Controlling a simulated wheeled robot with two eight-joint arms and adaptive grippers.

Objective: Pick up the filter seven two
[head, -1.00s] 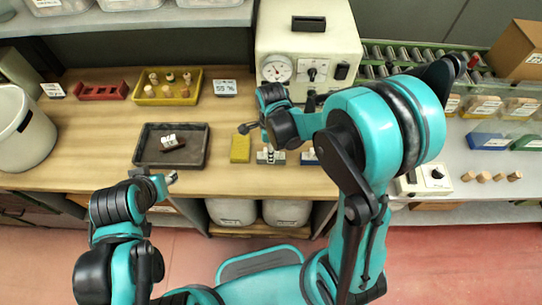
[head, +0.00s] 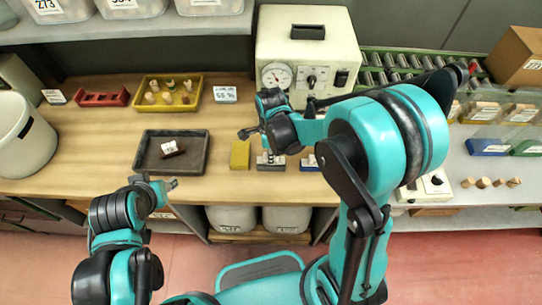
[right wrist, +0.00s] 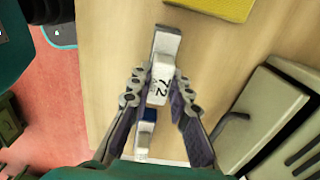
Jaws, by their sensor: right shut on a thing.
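The filter seven two (right wrist: 159,82) is a white block marked 72, in the right wrist view. It lies between the two fingers of my right gripper (right wrist: 160,88), which is shut on it. A grey holder (right wrist: 168,42) is directly by the filter; I cannot tell whether they touch. In the head view my right gripper (head: 270,143) is low over the holder (head: 270,165) at the bench's front, and the wrist partly hides it. My left gripper (head: 165,184) is in front of the bench, away from the filter; its jaw opening is unclear.
A yellow block (head: 240,154) lies left of the holder, and a blue-based piece (head: 308,163) to its right. A dark tray (head: 142,157) holds a small labelled item. A cream machine (head: 308,50) stands behind. Bench between yellow bin (head: 190,82) and tray is clear.

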